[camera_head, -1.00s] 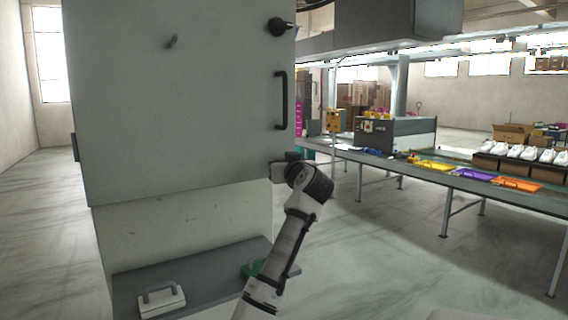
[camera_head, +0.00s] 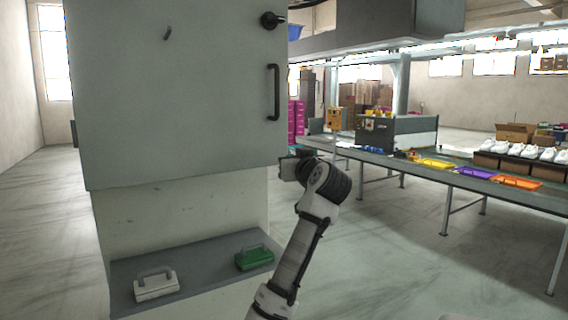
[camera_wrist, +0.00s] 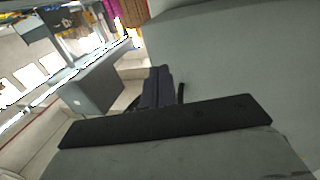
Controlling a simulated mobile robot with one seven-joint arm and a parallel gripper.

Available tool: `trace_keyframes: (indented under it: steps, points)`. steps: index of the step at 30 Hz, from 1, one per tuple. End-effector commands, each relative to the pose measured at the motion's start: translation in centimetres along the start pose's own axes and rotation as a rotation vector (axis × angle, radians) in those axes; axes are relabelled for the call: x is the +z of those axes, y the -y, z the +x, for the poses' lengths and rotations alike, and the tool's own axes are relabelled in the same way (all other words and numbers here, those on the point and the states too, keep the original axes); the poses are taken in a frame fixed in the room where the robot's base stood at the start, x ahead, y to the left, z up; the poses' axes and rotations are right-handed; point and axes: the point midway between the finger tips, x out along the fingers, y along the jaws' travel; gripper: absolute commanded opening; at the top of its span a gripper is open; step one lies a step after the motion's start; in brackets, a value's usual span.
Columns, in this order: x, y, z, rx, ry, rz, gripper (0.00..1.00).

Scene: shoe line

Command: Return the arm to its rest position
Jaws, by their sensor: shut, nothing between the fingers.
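My arm reaches up from the bottom of the head view, bent at a dark joint. My gripper (camera_head: 288,167) is at its end, pointing left beside the right edge of the pale grey cabinet (camera_head: 180,110), below the cabinet's black handle (camera_head: 274,92). It is shut and empty. Its dark fingers (camera_wrist: 158,86) also show in the wrist view, above a wide black bar, with a grey surface to the right. I cannot tell from the head view how much gap lies between the gripper and the cabinet.
A low ledge of the cabinet holds a white handled block (camera_head: 156,287) and a green handled block (camera_head: 254,258). At right stands a long conveyor table (camera_head: 400,167) with yellow (camera_head: 433,163), purple (camera_head: 474,172) and orange trays (camera_head: 515,183). Open floor lies between it and my arm.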

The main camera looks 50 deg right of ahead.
Motion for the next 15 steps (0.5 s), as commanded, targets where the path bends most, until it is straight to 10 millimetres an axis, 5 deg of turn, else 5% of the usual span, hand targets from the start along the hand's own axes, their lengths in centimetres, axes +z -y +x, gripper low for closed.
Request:
trace_keyframes:
  steps: [6,15]
  points:
    - [0.2,-1.0,-3.5,0.003,-0.001,-0.001,0.0]
    - [0.0,-1.2,-4.5,0.001,0.001,-0.001,0.0]
